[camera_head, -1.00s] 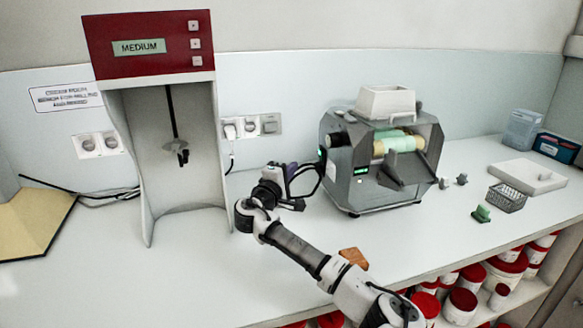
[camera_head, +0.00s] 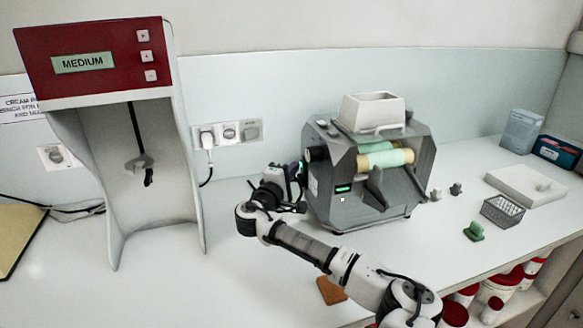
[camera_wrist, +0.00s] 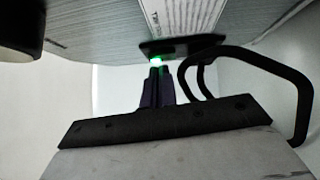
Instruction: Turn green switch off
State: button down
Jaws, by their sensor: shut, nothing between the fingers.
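The green switch (camera_wrist: 156,61) glows on a dark plate on the side of the grey mill (camera_head: 370,170). In the wrist view my gripper (camera_wrist: 160,72) is shut, with its fingertips right at the lit switch. I cannot tell whether they touch it. In the head view my gripper (camera_head: 297,176) is at the left side of the mill, and a small green glow shows near its tip. The mill also has a small green display (camera_head: 344,188) on its front. The fingers partly hide the switch in the wrist view.
A red-topped mixer (camera_head: 95,62) labelled MEDIUM stands at the left. Wall sockets (camera_head: 228,132) with a plugged cable are behind my arm. A wire basket (camera_head: 503,211), a green piece (camera_head: 474,231) and a white board (camera_head: 525,186) lie at the right. The front counter is mostly clear.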

jog(key=shift+d+r, duration=0.1)
jog(key=shift+d, duration=0.05)
jog(key=shift+b, duration=0.85)
jog(key=shift+w+d+r+m+g+b, duration=0.15)
jog(key=shift+r+m+g+b, duration=0.1)
jog(key=shift+m+g+b, duration=0.2)
jog(key=shift+f, duration=0.1)
